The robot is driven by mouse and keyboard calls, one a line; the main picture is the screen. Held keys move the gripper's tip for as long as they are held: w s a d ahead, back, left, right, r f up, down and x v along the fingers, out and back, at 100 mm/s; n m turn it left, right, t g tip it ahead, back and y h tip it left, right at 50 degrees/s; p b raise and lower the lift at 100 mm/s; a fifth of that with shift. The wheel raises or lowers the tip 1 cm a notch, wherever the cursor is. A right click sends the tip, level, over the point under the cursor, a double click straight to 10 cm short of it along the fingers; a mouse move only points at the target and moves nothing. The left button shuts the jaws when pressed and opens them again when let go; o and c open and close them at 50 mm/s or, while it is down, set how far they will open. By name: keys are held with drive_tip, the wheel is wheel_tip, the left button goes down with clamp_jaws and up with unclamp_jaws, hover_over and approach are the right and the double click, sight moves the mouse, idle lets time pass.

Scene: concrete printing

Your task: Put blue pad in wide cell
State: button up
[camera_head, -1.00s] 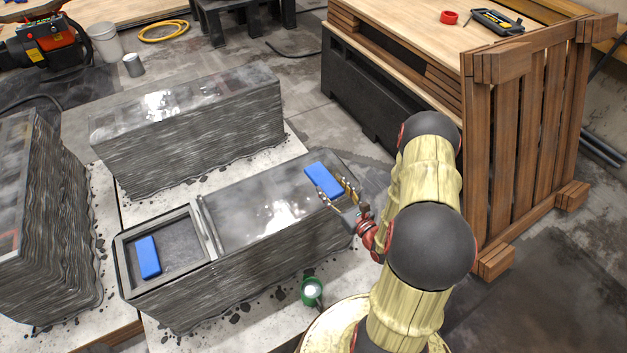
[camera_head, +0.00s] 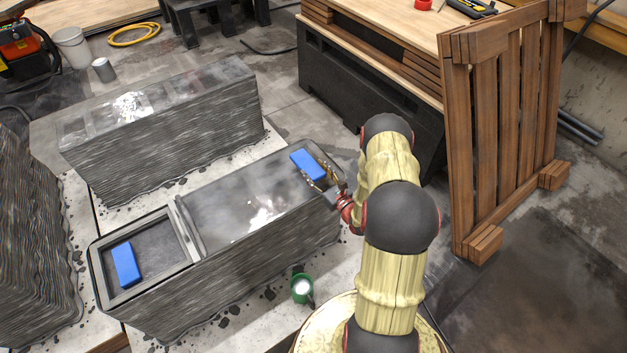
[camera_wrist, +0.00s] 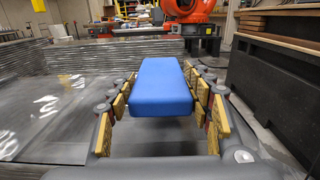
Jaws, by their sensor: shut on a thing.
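A blue pad (camera_head: 308,165) is between the fingers of my gripper (camera_head: 318,180), over the right end of the front printed block. In the wrist view, the pad (camera_wrist: 162,88) lies lengthwise between the two rows of finger pads, and my gripper (camera_wrist: 160,105) is shut on it. The front block's wide section (camera_head: 245,205) has a dark, glossy surface; I cannot tell how deep it is. A ridge (camera_head: 188,228) divides it from a smaller open cell (camera_head: 160,235) at left. A second blue pad (camera_head: 126,264) lies in that smaller cell.
Another printed block (camera_head: 160,125) stands behind, and a third (camera_head: 30,240) at far left. A green cup (camera_head: 302,289) stands in front of the block. A wooden pallet (camera_head: 505,125) and a dark bench (camera_head: 350,85) are at right and behind.

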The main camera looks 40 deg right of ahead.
drive_tip(key=shift+w+d+f, duration=0.15)
drive_tip(key=shift+w+f, duration=0.15)
drive_tip(key=shift+f, duration=0.1)
drive_tip(key=shift+w+d+f+b, duration=0.15)
drive_tip(key=shift+f+b, duration=0.45)
drive_tip(key=shift+f, duration=0.35)
drive_tip(key=shift+w+a+f+b, duration=0.15)
drive_tip(key=shift+f+b, duration=0.4)
drive_tip(key=shift+f, duration=0.35)
drive_tip(key=shift+d, duration=0.1)
drive_tip(key=shift+f, duration=0.15)
drive_tip(key=o, duration=1.2)
drive_tip(key=shift+c, duration=0.2)
drive_tip(key=shift+o, duration=0.3)
